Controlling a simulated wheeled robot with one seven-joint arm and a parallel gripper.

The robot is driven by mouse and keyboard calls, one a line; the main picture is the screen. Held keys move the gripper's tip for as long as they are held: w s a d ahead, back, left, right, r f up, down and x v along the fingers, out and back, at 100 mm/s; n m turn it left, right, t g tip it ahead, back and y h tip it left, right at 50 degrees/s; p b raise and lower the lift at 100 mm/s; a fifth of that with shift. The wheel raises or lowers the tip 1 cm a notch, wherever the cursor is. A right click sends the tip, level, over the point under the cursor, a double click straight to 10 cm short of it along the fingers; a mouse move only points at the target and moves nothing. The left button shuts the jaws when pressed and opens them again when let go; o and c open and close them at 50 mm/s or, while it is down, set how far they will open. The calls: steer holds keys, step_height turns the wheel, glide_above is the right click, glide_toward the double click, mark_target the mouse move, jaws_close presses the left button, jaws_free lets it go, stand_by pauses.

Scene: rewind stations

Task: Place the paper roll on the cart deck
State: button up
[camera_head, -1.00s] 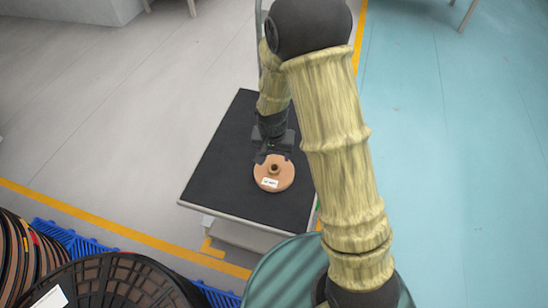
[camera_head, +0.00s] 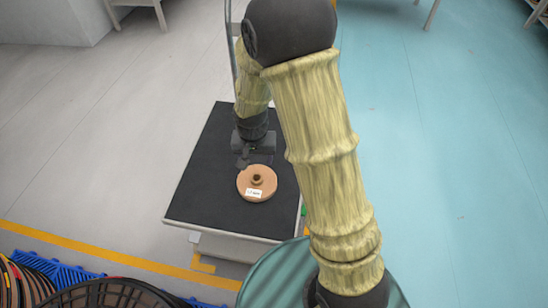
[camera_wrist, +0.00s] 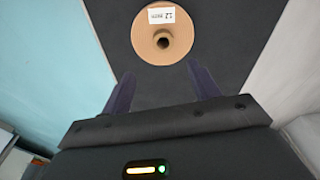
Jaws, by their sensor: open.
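The paper roll (camera_head: 265,186) is a tan disc with a raised hollow core and a white label. It lies flat on the black cart deck (camera_head: 205,198), and it also shows in the wrist view (camera_wrist: 150,42). My gripper (camera_head: 253,163) is just behind the roll in the head view. In the wrist view my gripper (camera_wrist: 160,82) has its two dark fingers spread apart with nothing between them, and the roll lies beyond the fingertips. The gripper is open and apart from the roll.
Large dark reels (camera_head: 115,294) and a blue pallet (camera_head: 62,269) stand at the lower left. A yellow floor line (camera_head: 110,252) runs in front of the cart. The cart's upright handle (camera_head: 231,60) rises at its far end. Bare floor lies on both sides.

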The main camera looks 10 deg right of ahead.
steer(key=s+d+r+n+t, duration=0.1)
steer(key=s+d+r+n, duration=0.1)
steer(key=s+d+r, duration=0.7)
steer(key=s+r, duration=0.1)
steer(key=s, duration=0.1)
steer(key=shift+s+d+r+n, duration=0.3)
steer(key=shift+n, duration=0.1)
steer(key=w+p+v, duration=0.3)
steer(key=p+v, duration=1.1)
steer(key=w+r+p+v, duration=0.1)
steer(key=w+p+v, duration=0.2)
steer(key=p+v, duration=1.1)
steer(key=shift+d+r+p, duration=0.25)
steer(key=shift+r+p, duration=0.25)
steer(key=shift+p, duration=0.2)
steer(key=shift+s, duration=0.1)
